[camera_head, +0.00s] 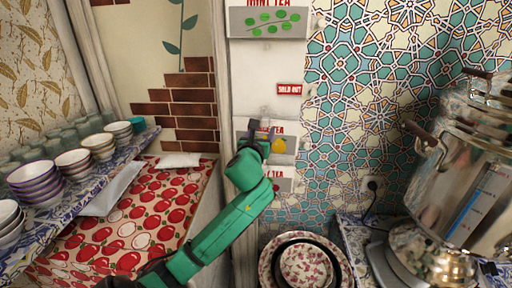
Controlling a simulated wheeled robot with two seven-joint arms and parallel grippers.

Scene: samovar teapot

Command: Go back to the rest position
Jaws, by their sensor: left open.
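My left arm is green and comes in from the lower left. It reaches up to the middle of the head view, and my left gripper (262,130) is at its end, small and dark. The gripper is open, with nothing seen between its fingers. It is in front of the sign panel (291,144) with a yellow fruit picture and partly hides it. My right gripper is not in view.
A metal samovar (440,185) stands at the right. Patterned bowls (306,266) are at the bottom centre. Stacked bowls (73,160) and glasses line a shelf at the left, above an apple-patterned cloth (150,205). A "sold out" tag (289,89) is on the wall post.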

